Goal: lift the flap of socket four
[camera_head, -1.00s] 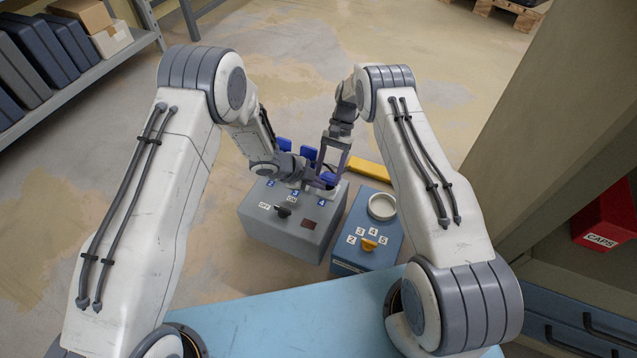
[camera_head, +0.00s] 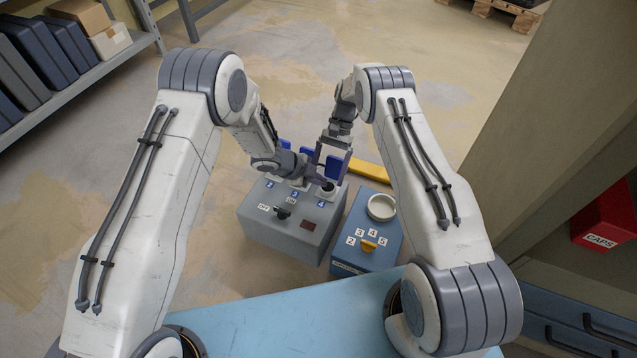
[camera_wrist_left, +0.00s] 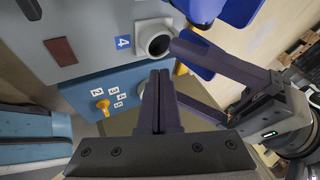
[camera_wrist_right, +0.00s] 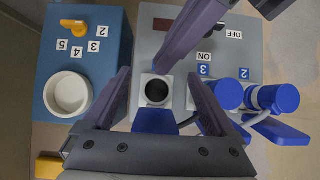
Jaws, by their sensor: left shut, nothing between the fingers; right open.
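Socket four (camera_head: 328,189) is at the right end of the grey box's top, beside its blue "4" label. Its black opening is bare in the left wrist view (camera_wrist_left: 157,43) and the right wrist view (camera_wrist_right: 156,91). Its blue flap (camera_wrist_right: 155,121) stands raised at the opening's far side. My left gripper (camera_wrist_left: 160,74) is shut and empty, just beside the socket; it also crosses the top of the right wrist view. My right gripper (camera_wrist_right: 160,75) is open, with its fingers on either side of socket four and its flap. I cannot tell whether either touches the flap.
Sockets three (camera_wrist_right: 222,94) and two (camera_wrist_right: 275,98) hold blue round pieces close beside. The grey box (camera_head: 290,233) has an OFF/ON switch (camera_head: 282,212). A blue box (camera_head: 366,230) with a white ring (camera_head: 382,206) and yellow knob (camera_head: 368,245) stands to the right.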

